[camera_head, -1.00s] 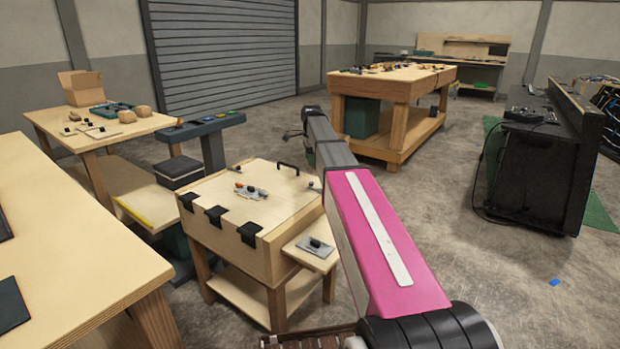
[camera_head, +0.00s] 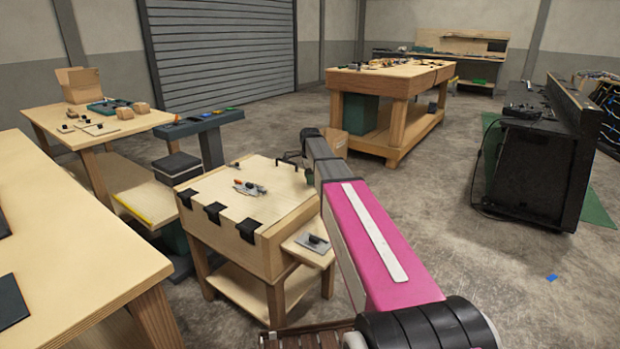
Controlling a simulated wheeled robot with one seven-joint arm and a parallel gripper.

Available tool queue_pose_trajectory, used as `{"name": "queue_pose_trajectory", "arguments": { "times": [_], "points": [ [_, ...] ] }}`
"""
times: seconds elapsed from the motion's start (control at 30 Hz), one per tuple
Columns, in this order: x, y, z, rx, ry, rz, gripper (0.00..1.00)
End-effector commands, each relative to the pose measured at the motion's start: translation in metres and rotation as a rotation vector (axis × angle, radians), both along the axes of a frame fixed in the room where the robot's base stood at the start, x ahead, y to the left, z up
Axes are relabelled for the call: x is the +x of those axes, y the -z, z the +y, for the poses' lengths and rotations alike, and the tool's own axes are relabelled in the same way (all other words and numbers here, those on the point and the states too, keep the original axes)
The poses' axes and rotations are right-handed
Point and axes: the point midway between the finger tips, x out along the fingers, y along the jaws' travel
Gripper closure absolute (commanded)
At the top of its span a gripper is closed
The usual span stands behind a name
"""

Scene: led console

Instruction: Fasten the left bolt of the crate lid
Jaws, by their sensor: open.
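The wooden crate (camera_head: 262,250) stands on legs with its lid (camera_head: 215,188) shut flat. Three black hinges run along the lid's near edge. A dark handle (camera_head: 287,158) is at the far edge. A small fitting (camera_head: 235,164) shows at the far edge left of the handle; I cannot tell whether it is the left bolt or how it is set. My gripper (camera_head: 299,164) is open at the lid's far right corner, near the handle. It is small and partly hidden by my arm, which also covers that corner. Contact with any bolt is not visible.
Small parts with an orange piece (camera_head: 249,188) lie on the lid. A side shelf (camera_head: 311,254) with a metal plate juts from the crate's right. A large table (camera_head: 75,235) is near left, a stand (camera_head: 205,127) behind the crate.

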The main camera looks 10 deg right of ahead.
Motion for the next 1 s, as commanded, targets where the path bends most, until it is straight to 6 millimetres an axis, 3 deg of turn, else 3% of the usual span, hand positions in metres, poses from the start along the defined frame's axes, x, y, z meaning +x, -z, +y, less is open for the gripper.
{"name": "queue_pose_trajectory", "arguments": {
  "times": [0.07,0.23,0.4,0.6,0.87,0.9,0.97,1.0],
  "points": [
    [0.0,0.0,0.0,0.0,0.0,0.0,0.5],
    [0.0,0.0,0.0,0.0,0.0,0.0,1.0],
    [-0.003,0.0,-0.002,0.0,0.0,0.001,1.0],
    [-0.021,0.0,-0.019,0.0,0.001,0.0,1.0],
    [-0.022,0.0,-0.022,-0.003,0.001,0.004,1.0],
    [-0.023,0.0,-0.022,-0.003,0.001,0.005,0.67],
    [-0.023,0.0,-0.022,-0.003,0.001,0.005,0.5],
    [-0.022,0.0,-0.022,-0.002,0.001,0.004,0.5]
  ]
}}
